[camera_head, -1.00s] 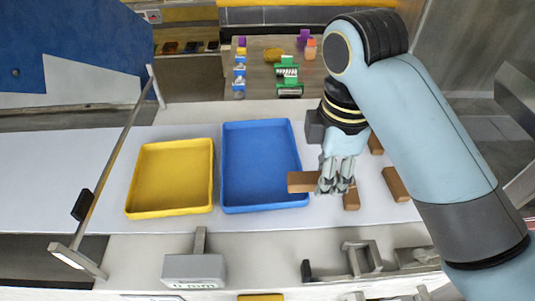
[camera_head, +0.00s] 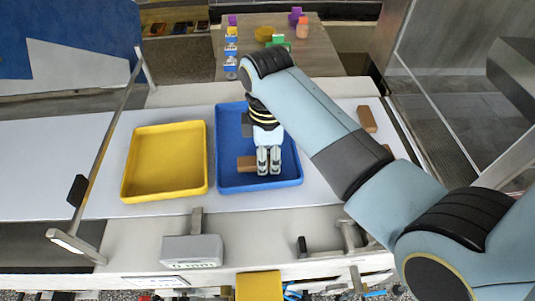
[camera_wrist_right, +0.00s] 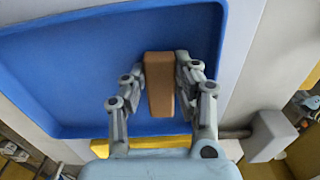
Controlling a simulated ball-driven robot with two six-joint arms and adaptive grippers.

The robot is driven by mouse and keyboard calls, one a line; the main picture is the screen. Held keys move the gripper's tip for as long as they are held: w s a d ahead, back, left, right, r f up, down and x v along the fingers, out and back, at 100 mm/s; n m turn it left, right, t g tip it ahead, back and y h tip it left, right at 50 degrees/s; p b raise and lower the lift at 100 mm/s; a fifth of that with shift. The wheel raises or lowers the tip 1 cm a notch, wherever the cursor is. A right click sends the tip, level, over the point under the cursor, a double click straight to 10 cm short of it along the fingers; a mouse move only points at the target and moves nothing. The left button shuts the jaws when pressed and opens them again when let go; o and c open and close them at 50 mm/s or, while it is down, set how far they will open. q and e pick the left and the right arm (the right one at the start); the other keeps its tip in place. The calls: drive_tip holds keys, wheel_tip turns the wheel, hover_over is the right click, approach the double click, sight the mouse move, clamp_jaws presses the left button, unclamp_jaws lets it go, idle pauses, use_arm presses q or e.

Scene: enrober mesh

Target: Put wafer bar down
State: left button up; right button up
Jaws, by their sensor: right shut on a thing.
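A brown wafer bar (camera_head: 246,162) is held by my right gripper (camera_head: 268,170), over the blue tray (camera_head: 229,125) in the head view. In the right wrist view the bar (camera_wrist_right: 160,85) stands between the two fingers of my right gripper (camera_wrist_right: 160,78), which are shut on it. The blue tray floor (camera_wrist_right: 70,75) shows behind it. I cannot tell whether the bar touches the floor. Part of the bar is hidden behind the fingers in the head view. My left gripper is not in view.
A yellow tray (camera_head: 165,160) stands left of the blue tray. Another brown bar (camera_head: 367,119) lies on the white belt to the right, beyond my arm. A grey box (camera_head: 192,250) is at the near edge. A rail (camera_head: 103,150) runs along the left.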

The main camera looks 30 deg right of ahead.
drive_tip(key=shift+f, duration=0.1)
drive_tip(key=o, duration=0.9)
drive_tip(key=shift+c, duration=0.2)
wheel_tip(320, 180, up, 12)
drive_tip(key=shift+b, duration=0.45)
